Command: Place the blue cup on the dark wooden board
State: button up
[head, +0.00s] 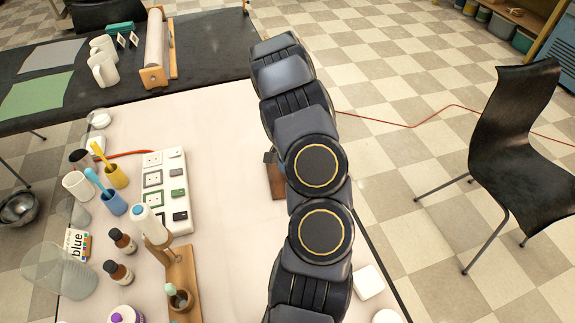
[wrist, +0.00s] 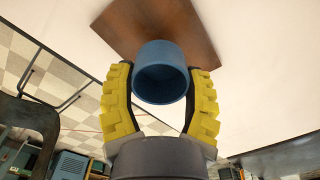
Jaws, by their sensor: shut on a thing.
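The blue cup (wrist: 161,54) is between the yellow fingers of my gripper (wrist: 161,72) in the wrist view, with its open mouth toward the camera. The fingers are closed on its two sides. The dark wooden board (wrist: 190,28) lies beyond the cup, which covers part of it. I cannot tell whether the cup touches the board. In the head view a brown strip of the board (head: 278,185) shows left of my arm. My arm hides the rest of the board, the held cup and most of the gripper there.
A power strip (head: 153,210) lies left of the board, with bare table between. Further left stand a blue holder (head: 115,204) with a brush, a yellow cup (head: 117,177), brown bottles (head: 118,274) and a clear beaker (head: 58,272). A black chair (head: 512,150) stands at right.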

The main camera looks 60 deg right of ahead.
jog(key=shift+w+d+f, duration=0.15)
jog(key=shift+d+f, duration=0.1)
jog(key=shift+f, duration=1.55)
jog(key=shift+f, duration=0.15)
jog(key=o, duration=0.9)
jog(key=shift+o, duration=0.2)
notch_tip(320, 180, up, 12)
jog(key=shift+r, duration=0.2)
